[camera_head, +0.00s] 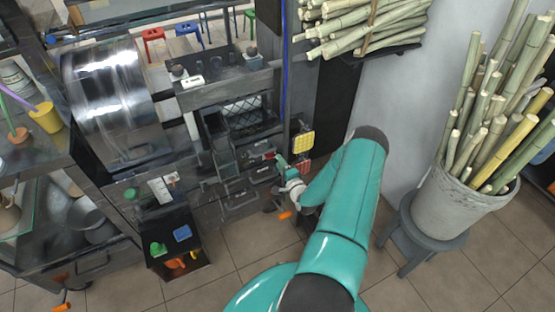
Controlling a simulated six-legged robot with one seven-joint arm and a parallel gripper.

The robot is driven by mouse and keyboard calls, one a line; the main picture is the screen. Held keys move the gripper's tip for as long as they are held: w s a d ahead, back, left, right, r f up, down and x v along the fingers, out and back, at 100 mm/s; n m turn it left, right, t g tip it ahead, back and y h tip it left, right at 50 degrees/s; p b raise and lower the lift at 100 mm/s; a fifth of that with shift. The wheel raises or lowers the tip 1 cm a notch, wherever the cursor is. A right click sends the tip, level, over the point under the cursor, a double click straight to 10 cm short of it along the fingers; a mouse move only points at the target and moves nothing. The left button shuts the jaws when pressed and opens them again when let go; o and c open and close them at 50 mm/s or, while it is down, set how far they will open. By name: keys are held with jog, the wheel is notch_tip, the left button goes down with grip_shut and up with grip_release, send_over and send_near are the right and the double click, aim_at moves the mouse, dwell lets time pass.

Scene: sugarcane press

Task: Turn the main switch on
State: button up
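My teal arm reaches up from the bottom of the picture and bends down toward the press. My gripper (271,158) is small and dark at the arm's far end, close to the press front; its fingers are too small to tell open from shut. No part is clearly marked as the main switch. A yellow-faced box (303,142) is on the dark post just right of my gripper, with a red part (302,168) below it. A small pale panel with a red spot (163,188) is on the machine's left part. I cannot tell whether my gripper touches anything.
The press has a large shiny drum (110,95) at left. A concrete pot of cane (455,205) stands on a grey stool (425,238) at right. A cane bundle (360,25) rests on a shelf above. An orange handle (285,215) shows below the wrist. Tiled floor (240,250) is clear at lower centre.

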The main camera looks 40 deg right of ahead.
jog(key=v, duration=1)
jog(key=shift+s, duration=0.1)
